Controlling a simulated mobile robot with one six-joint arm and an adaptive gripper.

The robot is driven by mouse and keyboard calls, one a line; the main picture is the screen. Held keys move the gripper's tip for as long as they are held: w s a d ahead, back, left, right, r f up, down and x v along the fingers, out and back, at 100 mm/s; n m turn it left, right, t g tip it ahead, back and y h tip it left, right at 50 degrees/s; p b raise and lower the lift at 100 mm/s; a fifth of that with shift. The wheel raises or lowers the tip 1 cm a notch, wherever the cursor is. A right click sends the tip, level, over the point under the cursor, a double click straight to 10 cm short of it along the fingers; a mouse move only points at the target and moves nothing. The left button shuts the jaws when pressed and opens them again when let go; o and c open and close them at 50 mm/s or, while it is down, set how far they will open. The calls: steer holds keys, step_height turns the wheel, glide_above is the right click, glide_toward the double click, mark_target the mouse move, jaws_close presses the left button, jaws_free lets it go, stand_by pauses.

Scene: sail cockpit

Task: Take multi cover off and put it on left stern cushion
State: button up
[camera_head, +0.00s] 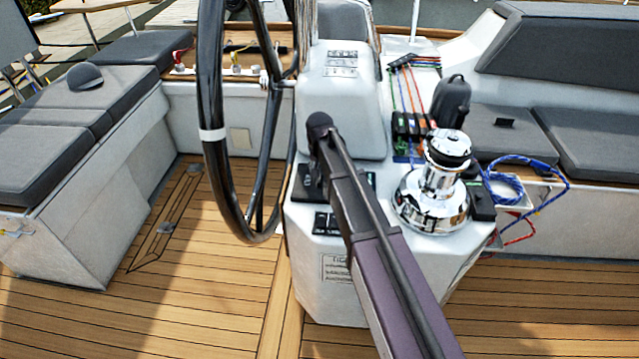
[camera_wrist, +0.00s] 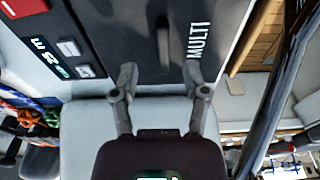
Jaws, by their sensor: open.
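The multi cover (camera_wrist: 143,42) is a dark flat panel with white "MULTI" lettering and a raised dark ridge down its middle, in the wrist view. It lies over the instrument panel. My gripper (camera_wrist: 160,71) is open, with its two fingers apart at the near edge of the cover, one to each side of the ridge's line. Nothing is between the fingers. Whether they touch the cover I cannot tell. Grey cushions (camera_head: 45,150) lie on the left bench; which is the left stern cushion I cannot tell.
A dark rounded object (camera_head: 84,76) sits on the left cushions. The black steering wheel (camera_head: 212,135) stands left of the white console (camera_head: 345,95). A chrome winch (camera_head: 435,195) and blue rope (camera_head: 505,188) are on the right. A lit display (camera_wrist: 45,55) adjoins the cover.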

mark_target(320, 181)
steer(key=shift+w+a+f+b, duration=0.1)
steer(key=shift+w+f+b, duration=0.15)
steer(key=shift+f+b, duration=0.3)
steer(key=shift+w+a+f+b, duration=0.1)
steer(key=shift+w+f+b, duration=0.1)
steer(key=shift+f+b, duration=0.35)
steer(key=shift+w+f+b, duration=0.15)
steer(key=shift+f+b, duration=0.7)
steer(key=shift+f, duration=0.25)
jaws_close()
